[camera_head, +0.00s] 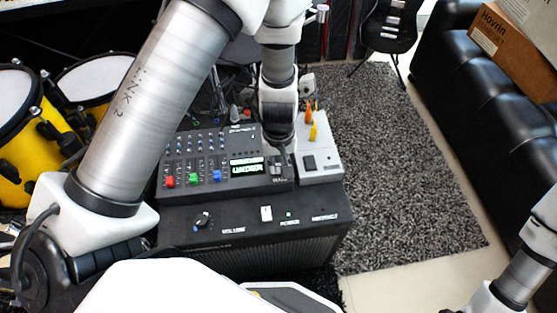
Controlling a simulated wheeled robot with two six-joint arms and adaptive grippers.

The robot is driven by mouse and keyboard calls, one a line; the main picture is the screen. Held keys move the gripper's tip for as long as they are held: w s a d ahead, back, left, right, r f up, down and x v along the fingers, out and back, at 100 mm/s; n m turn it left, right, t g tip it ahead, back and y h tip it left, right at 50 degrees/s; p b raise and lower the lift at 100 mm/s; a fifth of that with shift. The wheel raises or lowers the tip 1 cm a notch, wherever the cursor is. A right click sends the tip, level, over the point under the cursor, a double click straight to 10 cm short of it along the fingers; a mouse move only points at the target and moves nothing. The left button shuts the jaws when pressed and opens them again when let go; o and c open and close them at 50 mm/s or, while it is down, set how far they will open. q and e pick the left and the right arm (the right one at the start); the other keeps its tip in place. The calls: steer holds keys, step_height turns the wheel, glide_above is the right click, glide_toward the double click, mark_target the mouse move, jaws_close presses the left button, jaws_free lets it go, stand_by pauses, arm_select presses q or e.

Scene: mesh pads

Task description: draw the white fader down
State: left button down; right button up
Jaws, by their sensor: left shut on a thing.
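My left gripper (283,155) reaches down from above to the right end of the mixer, right of the lit green display (247,166). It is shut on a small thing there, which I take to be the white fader. The fingers hide its cap, so its height in the slot cannot be told. My right gripper is out of view; only part of that arm shows at lower right.
A light grey box (325,160) with orange and yellow levers stands close right of the gripper. The black amplifier (250,250) has a knob and a white switch (266,213). Yellow drums stand at left, a black sofa (480,95) at right.

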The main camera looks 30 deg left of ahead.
arm_select(q)
steer(key=shift+s+d+r, duration=0.1)
steer(key=shift+s+d, duration=0.05)
steer(key=shift+s, duration=0.2)
steer(key=shift+w, duration=0.1)
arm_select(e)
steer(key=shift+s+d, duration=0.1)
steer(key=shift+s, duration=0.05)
arm_select(q)
steer(key=c, duration=1.1)
jaws_free()
step_height(320, 180, up, 12)
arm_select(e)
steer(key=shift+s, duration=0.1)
